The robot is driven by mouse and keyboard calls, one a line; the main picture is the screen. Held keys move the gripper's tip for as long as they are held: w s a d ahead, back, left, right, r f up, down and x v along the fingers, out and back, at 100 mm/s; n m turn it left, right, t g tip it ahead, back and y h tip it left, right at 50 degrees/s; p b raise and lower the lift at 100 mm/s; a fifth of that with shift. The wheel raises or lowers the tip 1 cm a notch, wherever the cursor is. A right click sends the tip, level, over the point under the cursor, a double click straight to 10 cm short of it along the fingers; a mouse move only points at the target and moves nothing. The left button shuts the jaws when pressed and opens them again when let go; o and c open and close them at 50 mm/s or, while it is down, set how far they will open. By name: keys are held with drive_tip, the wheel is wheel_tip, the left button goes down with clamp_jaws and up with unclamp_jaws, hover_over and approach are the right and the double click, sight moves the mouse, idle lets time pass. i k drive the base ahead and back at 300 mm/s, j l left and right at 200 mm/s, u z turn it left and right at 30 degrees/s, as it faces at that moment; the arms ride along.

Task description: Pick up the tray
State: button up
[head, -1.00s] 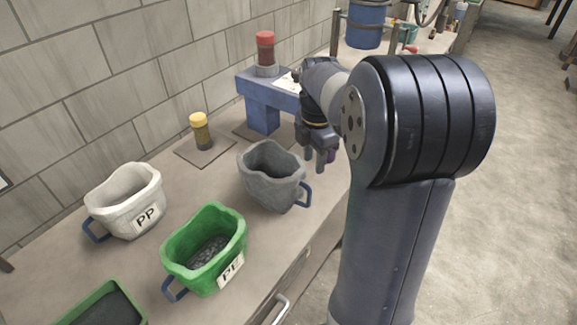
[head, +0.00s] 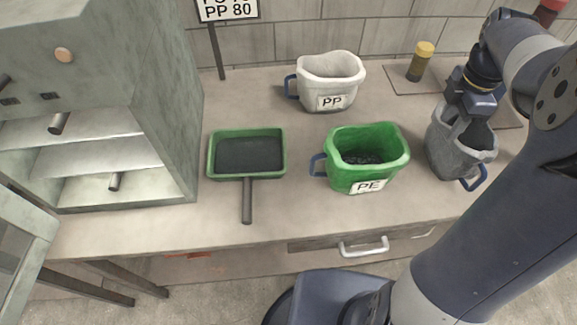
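The tray (head: 211,157) is shallow, with a green rim, a dark inside and a dark handle (head: 247,202) that points toward the counter's front edge. It lies on the counter, left of the middle of the head view. My gripper (head: 472,106) is far to the right of the tray, in front of or over the grey bucket (head: 451,152). Its fingertips are hard to make out, so I cannot tell whether it is open or shut. It is well apart from the tray.
A green PE bucket (head: 367,172) with dark contents stands right of the tray. A white PP bucket (head: 331,80) stands behind. An open grey cabinet (head: 165,110) with shelves stands left. A sign (head: 228,9) on a post and a yellow-capped jar (head: 420,62) stand at the back.

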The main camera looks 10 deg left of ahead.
sight(246, 154)
drive_tip(key=u, duration=1.4)
